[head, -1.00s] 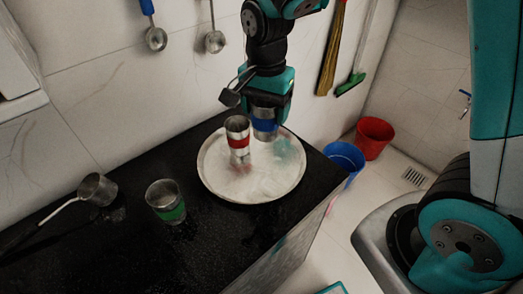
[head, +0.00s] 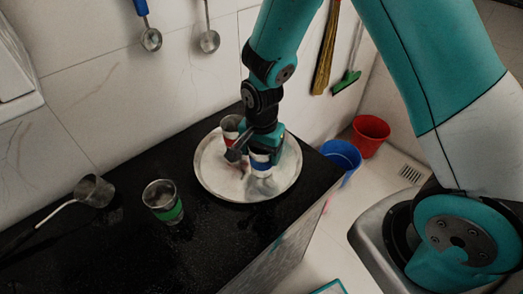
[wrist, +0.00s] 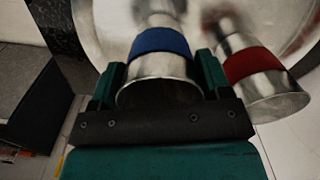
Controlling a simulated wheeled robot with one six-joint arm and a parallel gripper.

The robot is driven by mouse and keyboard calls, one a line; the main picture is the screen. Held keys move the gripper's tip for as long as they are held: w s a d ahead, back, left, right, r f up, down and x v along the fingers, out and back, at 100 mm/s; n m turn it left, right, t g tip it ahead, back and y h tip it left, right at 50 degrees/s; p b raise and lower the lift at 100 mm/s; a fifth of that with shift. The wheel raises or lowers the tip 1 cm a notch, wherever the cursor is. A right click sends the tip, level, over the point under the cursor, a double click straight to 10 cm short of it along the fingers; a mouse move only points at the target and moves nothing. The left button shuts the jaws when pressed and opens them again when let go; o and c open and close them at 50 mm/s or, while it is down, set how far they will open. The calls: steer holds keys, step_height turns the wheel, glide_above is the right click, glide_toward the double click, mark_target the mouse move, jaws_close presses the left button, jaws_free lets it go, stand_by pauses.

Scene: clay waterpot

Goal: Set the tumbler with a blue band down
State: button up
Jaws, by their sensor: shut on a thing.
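The steel tumbler with a blue band (head: 261,164) is upright between the fingers of my gripper (head: 262,152). Its base is low over the round steel tray (head: 212,184), on it or just above; I cannot tell which. In the wrist view the blue band (wrist: 160,41) shows between the green fingers of my gripper (wrist: 160,78), which is shut on the tumbler. The steel tumbler with a red band (head: 230,124) stands on the tray, behind and left of my gripper and partly hidden by it. In the wrist view the red-banded tumbler (wrist: 252,65) is close on the right, outside the fingers.
A tumbler with a green band (head: 164,203) stands on the black counter (head: 120,245), left of the tray. A long-handled steel dipper (head: 94,190) lies farther left. The tray's front is bare. Blue (head: 342,158) and red (head: 371,134) buckets stand beyond the counter's right end.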

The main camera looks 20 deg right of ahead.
steer(key=shift+f, duration=0.2)
steer(key=o, duration=1)
steer(key=shift+r, duration=0.1)
steer(key=shift+c, duration=0.2)
steer(key=shift+r, duration=0.1)
step_height(320, 180, up, 12)
steer(key=s+a+r+n+y, duration=0.2)
steer(key=s+r+n, duration=0.3)
steer(key=s+n, duration=0.3)
steer(key=s+a+r+n+y, duration=0.2)
steer(key=s+r+n, duration=0.4)
steer(key=s+n, duration=0.3)
steer(key=shift+s+a+r+b, duration=0.25)
steer(key=shift+s+a+b, duration=0.1)
steer(key=shift+s, duration=0.3)
